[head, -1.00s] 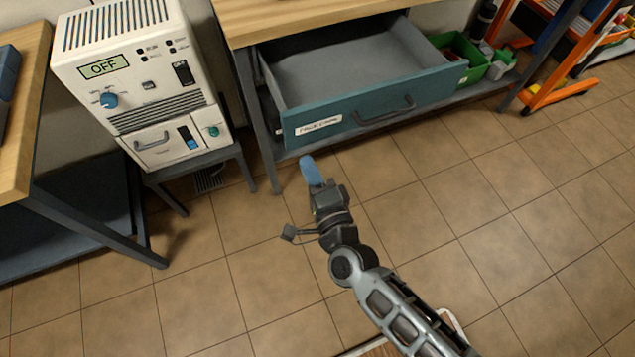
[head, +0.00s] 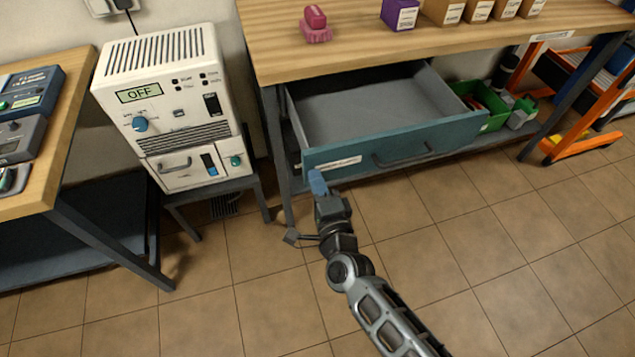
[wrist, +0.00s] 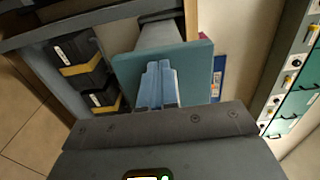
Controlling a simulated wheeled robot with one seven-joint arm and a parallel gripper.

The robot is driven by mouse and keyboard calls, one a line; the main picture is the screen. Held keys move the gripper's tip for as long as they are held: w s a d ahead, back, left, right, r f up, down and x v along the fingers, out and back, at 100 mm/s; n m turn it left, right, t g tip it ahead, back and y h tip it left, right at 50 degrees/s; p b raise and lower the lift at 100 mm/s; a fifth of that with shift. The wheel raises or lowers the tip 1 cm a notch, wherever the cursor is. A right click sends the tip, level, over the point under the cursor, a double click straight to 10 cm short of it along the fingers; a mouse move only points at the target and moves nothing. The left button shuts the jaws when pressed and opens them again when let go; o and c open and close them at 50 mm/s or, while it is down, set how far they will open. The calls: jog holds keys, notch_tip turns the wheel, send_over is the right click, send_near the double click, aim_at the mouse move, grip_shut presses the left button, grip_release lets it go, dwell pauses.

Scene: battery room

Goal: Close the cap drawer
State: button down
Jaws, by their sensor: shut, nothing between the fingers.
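The cap drawer (head: 455,134) stands open under the wooden bench. It has a teal front, a dark bar handle (head: 405,157) and a white label at the left end of the front. Its grey inside looks empty. My gripper (head: 317,182) is shut and empty, its blue fingers together. In the head view the fingertips overlap the lower left corner of the drawer front, below the label. In the wrist view the blue fingers (wrist: 160,85) are in front of a teal panel (wrist: 195,58), which looks like the drawer front. I cannot tell whether they touch it.
A white unit reading OFF (head: 175,100) stands on a small stand left of the drawer. Green bins (head: 490,105) sit on the shelf right of it. Several boxes and a pink object (head: 316,24) are on the bench (head: 360,38). The tiled floor in front is clear.

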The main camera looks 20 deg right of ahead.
aim_at(290, 109)
jog(key=w+b, duration=1)
jog(key=w, duration=1.3)
jog(key=shift+f, duration=0.15)
jog(key=shift+w+b, duration=0.3)
jog(key=shift+w, duration=0.05)
jog(key=shift+w+r, duration=0.25)
jog(key=shift+r, duration=0.2)
jog(key=shift+s+f, duration=0.1)
